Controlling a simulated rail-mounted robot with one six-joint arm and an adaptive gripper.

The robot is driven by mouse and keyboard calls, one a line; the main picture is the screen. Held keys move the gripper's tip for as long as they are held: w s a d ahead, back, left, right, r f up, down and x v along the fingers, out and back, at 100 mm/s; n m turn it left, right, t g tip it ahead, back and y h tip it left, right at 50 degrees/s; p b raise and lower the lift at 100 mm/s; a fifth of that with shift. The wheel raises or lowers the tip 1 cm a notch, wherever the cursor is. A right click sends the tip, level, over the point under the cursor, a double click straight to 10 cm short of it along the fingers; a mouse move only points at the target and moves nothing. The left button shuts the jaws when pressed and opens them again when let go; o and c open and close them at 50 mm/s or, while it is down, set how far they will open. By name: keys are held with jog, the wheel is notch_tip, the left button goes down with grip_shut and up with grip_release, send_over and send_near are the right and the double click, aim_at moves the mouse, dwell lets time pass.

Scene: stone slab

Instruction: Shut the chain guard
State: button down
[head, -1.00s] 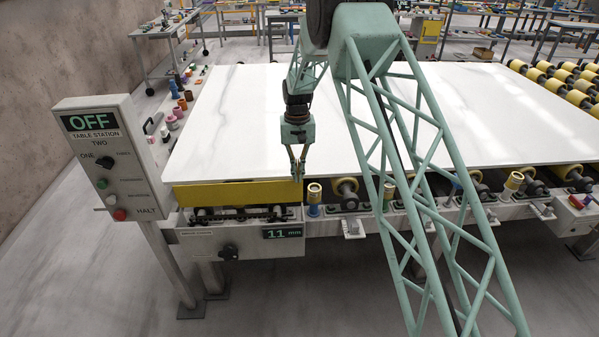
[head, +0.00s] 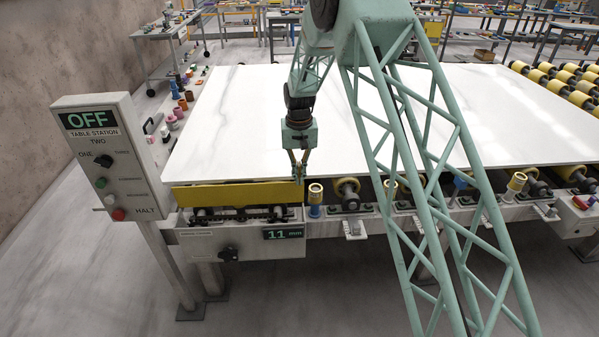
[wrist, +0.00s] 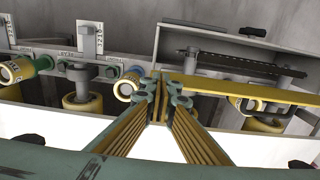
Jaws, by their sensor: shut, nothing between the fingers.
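The chain guard (head: 238,196) is a long yellow panel standing open along the front edge of the white slab, above an exposed chain (head: 240,214). In the wrist view the guard (wrist: 260,93) shows as a yellow strip running right from the fingertips. My gripper (head: 299,180) is shut and empty, pointing down at the guard's right end. In the wrist view my fingertips (wrist: 164,84) are close to the near end of the strip; I cannot tell whether they touch it. The chain (wrist: 240,62) lies in a grey housing beyond it.
The white slab (head: 240,120) covers the table behind the guard. A control panel (head: 108,158) reading OFF stands at the left. Yellow rollers and brass-coloured cylinders (head: 315,193) line the table front to the right of the guard. The floor in front is clear.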

jog(key=shift+s+d+f+t+b, duration=0.1)
jog(key=shift+s+f+t+b, duration=0.1)
jog(key=shift+s+t+b, duration=0.45)
jog(key=shift+s+f+t+b, duration=0.15)
jog(key=shift+s+t+b, duration=0.2)
jog(key=shift+s+b, duration=0.4)
dwell(0.9)
jog(key=shift+s+f+b, duration=0.2)
jog(key=shift+s+b, duration=0.4)
jog(key=shift+b, duration=0.15)
dwell(0.4)
jog(key=shift+s+d+f+b, duration=0.1)
jog(key=shift+s+f+b, duration=1.45)
jog(key=shift+f, duration=0.3)
jog(key=shift+s+d+f+b, duration=0.15)
jog(key=shift+s+f+b, duration=1.3)
jog(key=shift+f, duration=0.45)
jog(key=shift+s+d+f+b, duration=0.1)
jog(key=shift+s+f+b, duration=1.45)
jog(key=shift+f, duration=0.3)
jog(key=shift+w, duration=0.1)
jog(key=shift+r, duration=0.15)
